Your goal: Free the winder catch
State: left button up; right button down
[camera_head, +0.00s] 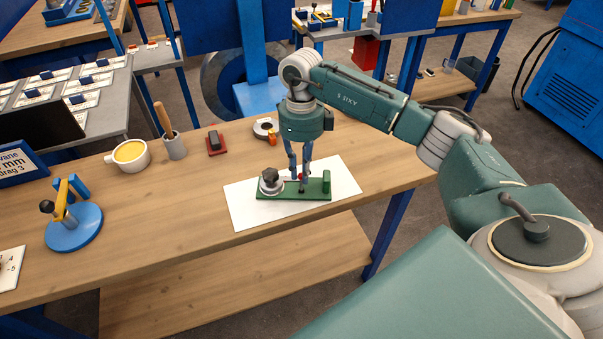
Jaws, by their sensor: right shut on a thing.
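The winder appears to be the green base plate (320,188) lying on a white sheet on the wooden bench. My right gripper (301,176) points down over the middle of the plate. Its fingers are shut on a small red piece (302,176), which looks like the catch. The fingers partly hide this piece, so its exact position is unclear. My left gripper is out of view.
The white sheet (245,212) has bare room around the plate. Behind are a grey ring (265,127), a dark block on a red base (215,142) and a cup with a wooden-handled tool (174,147). Left are a yellow-filled mug (130,154) and a blue round stand (75,228).

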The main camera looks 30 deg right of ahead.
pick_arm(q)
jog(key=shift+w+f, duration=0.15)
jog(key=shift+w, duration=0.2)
pick_arm(e)
jog(key=c, duration=1.7)
grip_release()
jog(key=shift+o, duration=0.2)
jog(key=shift+w+r, duration=0.1)
jog(key=shift+r, duration=0.1)
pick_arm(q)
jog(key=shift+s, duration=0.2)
pick_arm(e)
notch_tip(320, 180, up, 12)
jog(key=w+d, duration=0.1)
jog(key=shift+f, duration=0.25)
